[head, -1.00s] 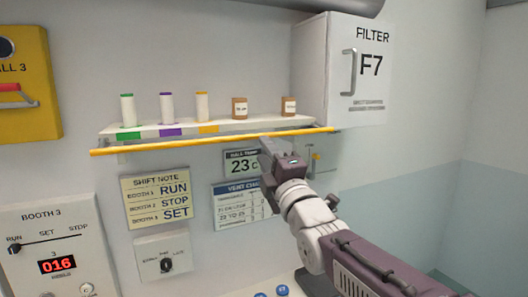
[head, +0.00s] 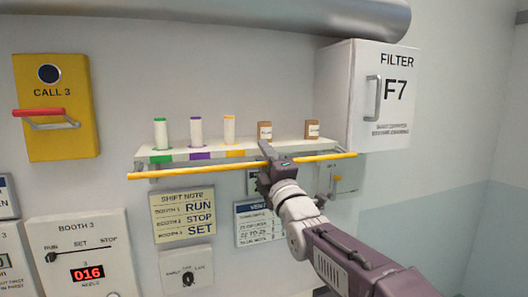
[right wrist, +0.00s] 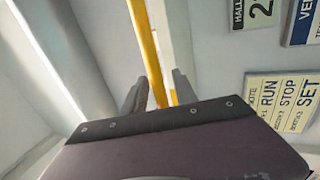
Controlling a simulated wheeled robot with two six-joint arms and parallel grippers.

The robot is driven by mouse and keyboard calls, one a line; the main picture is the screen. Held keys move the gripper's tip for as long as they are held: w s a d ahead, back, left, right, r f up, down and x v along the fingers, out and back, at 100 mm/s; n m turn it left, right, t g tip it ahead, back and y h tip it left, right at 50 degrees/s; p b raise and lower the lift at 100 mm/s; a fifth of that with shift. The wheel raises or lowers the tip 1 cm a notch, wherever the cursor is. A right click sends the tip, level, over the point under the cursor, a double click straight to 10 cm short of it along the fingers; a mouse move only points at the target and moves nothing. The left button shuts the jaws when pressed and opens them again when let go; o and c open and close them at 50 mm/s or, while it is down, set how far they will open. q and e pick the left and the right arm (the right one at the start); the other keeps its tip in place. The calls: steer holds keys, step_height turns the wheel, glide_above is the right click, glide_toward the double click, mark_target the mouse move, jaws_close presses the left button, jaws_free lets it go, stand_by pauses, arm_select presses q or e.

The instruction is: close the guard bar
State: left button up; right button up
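The guard bar (head: 190,172) is a long yellow rod running across the front of the wall shelf (head: 300,145), at or just below the shelf's front edge. My right gripper (head: 268,158) is at the bar, right of its middle, with its fingertips overlapping the bar in the head view. In the right wrist view the yellow bar (right wrist: 146,42) passes between the two fingers of my right gripper (right wrist: 160,88). The fingers stand apart, with a gap beside the bar. My left gripper is not in view.
Several spools and brown containers, such as the green-topped spool (head: 161,133), stand on the shelf. A white filter box (head: 385,125) is at the shelf's right end. A yellow call box (head: 60,135) hangs left. The booth 3 panel (head: 85,245) and shift note (head: 183,215) are below.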

steer(key=shift+d, duration=0.1)
steer(key=shift+w+d+f, duration=0.1)
steer(key=shift+w+d, duration=0.05)
jaws_close()
steer(key=shift+f, duration=0.15)
stand_by(0.9)
